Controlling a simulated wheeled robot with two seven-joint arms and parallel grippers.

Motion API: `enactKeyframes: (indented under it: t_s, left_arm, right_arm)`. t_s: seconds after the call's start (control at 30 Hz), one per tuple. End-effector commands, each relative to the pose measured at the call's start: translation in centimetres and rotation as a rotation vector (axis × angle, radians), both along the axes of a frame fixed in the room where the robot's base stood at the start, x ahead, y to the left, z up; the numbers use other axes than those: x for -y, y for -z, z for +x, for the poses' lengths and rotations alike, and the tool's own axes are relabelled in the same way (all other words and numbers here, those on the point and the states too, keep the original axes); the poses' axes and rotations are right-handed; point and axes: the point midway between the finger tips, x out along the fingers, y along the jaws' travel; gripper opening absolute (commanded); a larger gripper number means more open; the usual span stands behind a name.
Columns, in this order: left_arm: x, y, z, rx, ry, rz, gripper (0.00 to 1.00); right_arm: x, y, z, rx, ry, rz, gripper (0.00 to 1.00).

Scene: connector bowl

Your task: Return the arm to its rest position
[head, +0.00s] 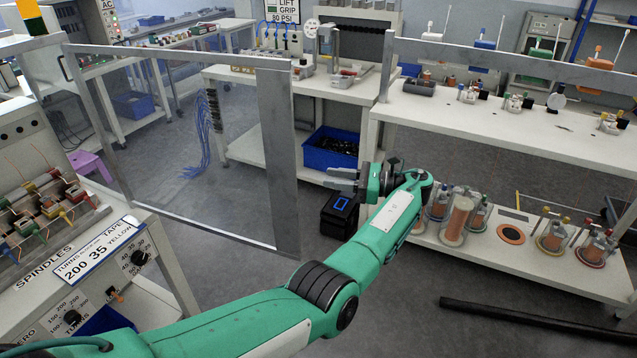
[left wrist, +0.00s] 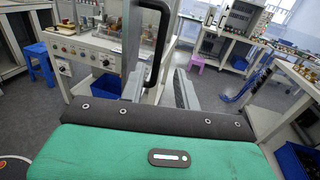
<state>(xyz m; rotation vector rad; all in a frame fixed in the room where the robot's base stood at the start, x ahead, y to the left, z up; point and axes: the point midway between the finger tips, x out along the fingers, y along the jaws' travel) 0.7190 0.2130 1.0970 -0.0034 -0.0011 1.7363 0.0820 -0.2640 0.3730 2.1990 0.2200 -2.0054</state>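My green left arm (head: 345,270) reaches in from the lower left of the head view. Its gripper (head: 343,180) is in the air to the right of the clear gate panel, with its fingers pointing left. In the left wrist view the fingers (left wrist: 164,92) stand apart with nothing visible between them. A black handle (left wrist: 157,40) on a metal upright shows just beyond them; I cannot tell its exact distance. The clear gate (head: 200,140) in a metal frame stands open at the left of the head view. My right gripper is not in view.
A spindle machine bench (head: 100,260) is at the left. A long white workbench (head: 530,125) with a lower shelf (head: 560,265) of spools is at the right. A blue bin (head: 330,150) and a black box (head: 338,215) are near the gripper. A dark bar (head: 530,312) lies low at the right.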

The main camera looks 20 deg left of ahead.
Motion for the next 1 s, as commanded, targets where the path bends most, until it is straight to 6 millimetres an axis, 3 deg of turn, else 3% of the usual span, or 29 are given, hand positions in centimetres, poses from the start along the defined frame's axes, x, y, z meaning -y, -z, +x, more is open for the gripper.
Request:
enactKeyframes:
  t_s: [0.17,0.5,0.6,0.67,0.77,1.0]
  left_arm:
    - [1.0,0.0,0.1,0.0,0.003,0.0,0.32]
    - [1.1,0.0,0.2,-0.001,0.003,0.001,0.32]
    - [0.7,1.3,0.2,-0.006,0.018,-0.01,0.32]
    - [0.2,3.3,0.2,-0.01,0.042,-0.027,0.32]
    - [-1.1,8.8,0.1,-0.012,0.106,-0.086,0.32]
    - [-3.8,26.5,-3.1,0.044,0.249,-0.339,0.32]
  right_arm:
    - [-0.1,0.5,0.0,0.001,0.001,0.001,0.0]
    - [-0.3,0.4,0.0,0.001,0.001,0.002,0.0]
    - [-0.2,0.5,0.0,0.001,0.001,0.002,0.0]
    - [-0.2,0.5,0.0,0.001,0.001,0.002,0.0]
    - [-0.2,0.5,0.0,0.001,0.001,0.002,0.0]
    - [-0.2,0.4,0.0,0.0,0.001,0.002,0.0]
